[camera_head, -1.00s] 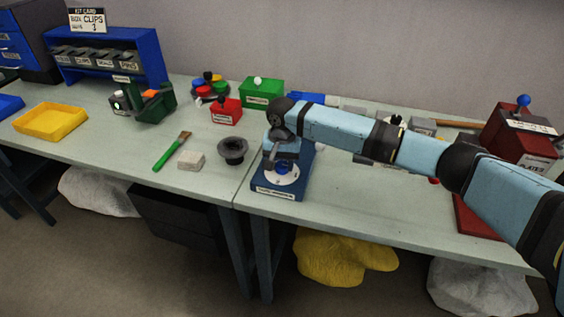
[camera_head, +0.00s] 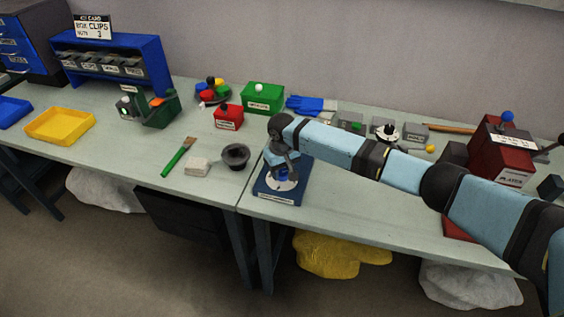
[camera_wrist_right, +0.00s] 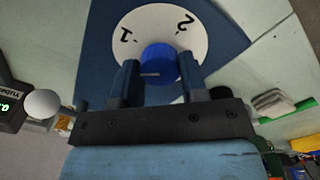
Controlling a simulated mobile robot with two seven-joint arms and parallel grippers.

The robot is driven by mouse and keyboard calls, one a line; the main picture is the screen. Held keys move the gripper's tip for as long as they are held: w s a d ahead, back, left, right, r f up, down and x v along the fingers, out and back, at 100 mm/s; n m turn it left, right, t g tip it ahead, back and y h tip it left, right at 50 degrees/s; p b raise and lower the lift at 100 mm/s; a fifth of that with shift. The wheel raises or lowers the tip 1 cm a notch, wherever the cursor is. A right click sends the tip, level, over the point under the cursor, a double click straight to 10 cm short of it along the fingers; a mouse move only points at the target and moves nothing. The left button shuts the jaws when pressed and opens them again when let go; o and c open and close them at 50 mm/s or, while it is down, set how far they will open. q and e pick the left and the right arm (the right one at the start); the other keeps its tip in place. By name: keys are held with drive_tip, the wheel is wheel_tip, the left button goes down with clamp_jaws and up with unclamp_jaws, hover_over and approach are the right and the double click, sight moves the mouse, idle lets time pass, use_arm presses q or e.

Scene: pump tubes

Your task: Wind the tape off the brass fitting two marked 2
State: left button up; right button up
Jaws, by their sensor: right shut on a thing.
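My right gripper (camera_wrist_right: 158,76) points down with its two fingers on either side of a blue round knob (camera_wrist_right: 158,62) and is shut on it. The knob stands on a white dial (camera_wrist_right: 155,20) marked 1 and 2, set on a dark blue base (camera_wrist_right: 97,45). In the head view the base (camera_head: 266,193) sits on the bench, and my right wrist hides part of the dial (camera_head: 276,185). I can make out no brass fitting or tape. My left gripper is out of view.
Left of the base are a black bowl (camera_head: 236,155), a pale block (camera_head: 197,167) and a green-handled brush (camera_head: 178,158). Behind stand a red box (camera_head: 228,117) and a green box (camera_head: 263,97). A red machine (camera_head: 500,157) stands at right.

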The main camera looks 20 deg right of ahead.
drive_tip(key=n+p, duration=0.1)
drive_tip(key=n, duration=0.1)
drive_tip(key=shift+r+n+p, duration=0.2)
drive_tip(key=shift+n+p, duration=0.2)
drive_tip(key=n+p, duration=0.1)
drive_tip(key=n, duration=0.1)
drive_tip(key=shift+n, duration=0.4)
drive_tip(key=n+p, duration=0.1)
drive_tip(key=n, duration=0.2)
drive_tip(key=shift+f, duration=0.15)
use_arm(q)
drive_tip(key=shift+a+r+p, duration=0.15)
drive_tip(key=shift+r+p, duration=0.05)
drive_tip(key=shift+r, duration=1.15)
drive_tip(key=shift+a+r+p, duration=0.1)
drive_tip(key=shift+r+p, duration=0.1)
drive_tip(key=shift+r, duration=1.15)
use_arm(e)
drive_tip(key=shift+n, duration=1.1)
drive_tip(key=o, duration=0.9)
drive_tip(key=shift+o, duration=0.2)
